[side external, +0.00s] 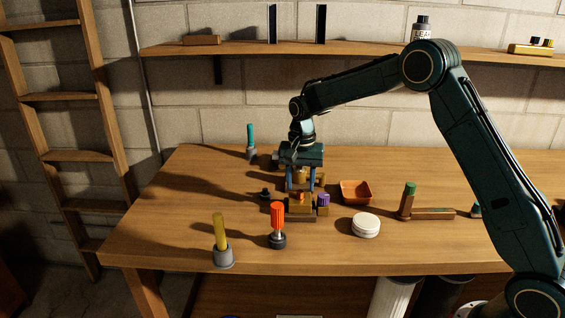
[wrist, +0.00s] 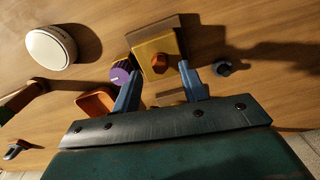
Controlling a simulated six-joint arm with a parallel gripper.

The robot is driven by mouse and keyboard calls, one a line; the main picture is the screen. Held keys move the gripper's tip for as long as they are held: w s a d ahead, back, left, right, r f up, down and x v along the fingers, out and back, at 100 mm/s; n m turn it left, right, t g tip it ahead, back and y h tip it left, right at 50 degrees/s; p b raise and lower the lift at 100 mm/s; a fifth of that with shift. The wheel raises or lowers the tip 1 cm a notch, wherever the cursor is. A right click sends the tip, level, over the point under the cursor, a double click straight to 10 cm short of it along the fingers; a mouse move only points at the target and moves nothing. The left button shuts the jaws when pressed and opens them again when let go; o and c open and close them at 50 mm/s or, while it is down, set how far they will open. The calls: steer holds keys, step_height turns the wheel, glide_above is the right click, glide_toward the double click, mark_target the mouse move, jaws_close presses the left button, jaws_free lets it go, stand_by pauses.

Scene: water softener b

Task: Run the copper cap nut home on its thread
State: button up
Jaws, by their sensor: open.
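The copper cap nut (wrist: 159,62) is a small orange-brown hexagonal piece. It sits on top of a square brass block (wrist: 150,46); any thread under it is hidden. In the side external view the nut (side external: 301,197) shows small on the block, just below the fingertips. My gripper (side external: 300,188) points down over the block with its two blue fingers apart and empty. In the wrist view the gripper's fingertips (wrist: 159,68) lie left and right of the nut, with a gap on each side. I cannot tell exactly how high they are above it.
A purple-topped knob (side external: 323,199) stands right beside the block. A red-handled tool (side external: 277,213) stands in front, with a yellow-handled one (side external: 220,230) to its left. An orange tray (side external: 356,191), a white round tin (side external: 366,226) and a green-topped post (side external: 408,200) are to the right.

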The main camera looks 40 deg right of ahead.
step_height(320, 180, up, 12)
stand_by(0.5)
steer(key=s+a+r+n+t, duration=0.1)
steer(key=s+a+r+n, duration=0.15)
steer(key=s+r, duration=0.45)
steer(key=s+a+r+n+t, duration=0.1)
steer(key=s+r+n+t, duration=0.15)
steer(key=s, duration=0.85)
steer(key=s+f+n+t, duration=0.1)
steer(key=s+f+n, duration=0.1)
steer(key=s, duration=0.6)
steer(key=s+a+f+n+t, duration=0.1)
steer(key=s+f+n, duration=0.2)
steer(key=s, duration=0.6)
steer(key=shift+s+a+f, duration=0.15)
steer(key=shift+f, duration=0.3)
